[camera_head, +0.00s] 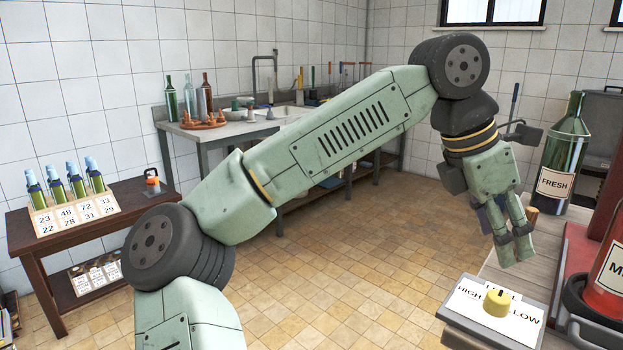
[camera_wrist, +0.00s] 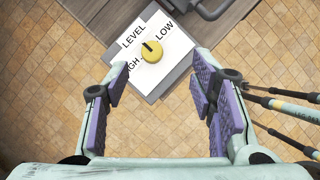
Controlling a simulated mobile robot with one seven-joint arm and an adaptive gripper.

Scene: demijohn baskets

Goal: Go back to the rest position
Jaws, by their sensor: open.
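My gripper (camera_head: 512,248) hangs at the end of my raised green arm, at the right of the head view, pointing down beside the edge of the right-hand bench. In the wrist view my gripper (camera_wrist: 160,105) is open, its purple-padded fingers wide apart with nothing between them. Below it shows the yellow knob (camera_wrist: 152,51) on a white plate marked LEVEL, LOW and HIGH. In the head view the yellow knob (camera_head: 497,302) is at the bench's near corner, below my gripper and not touched by it.
A green demijohn (camera_head: 566,155) labelled FRESH stands on the right-hand bench close to my wrist. A red machine (camera_head: 606,270) is at the far right. A dark table (camera_head: 95,225) with several bottles stands left. A sink bench (camera_head: 235,130) lines the back wall. The tiled floor between is clear.

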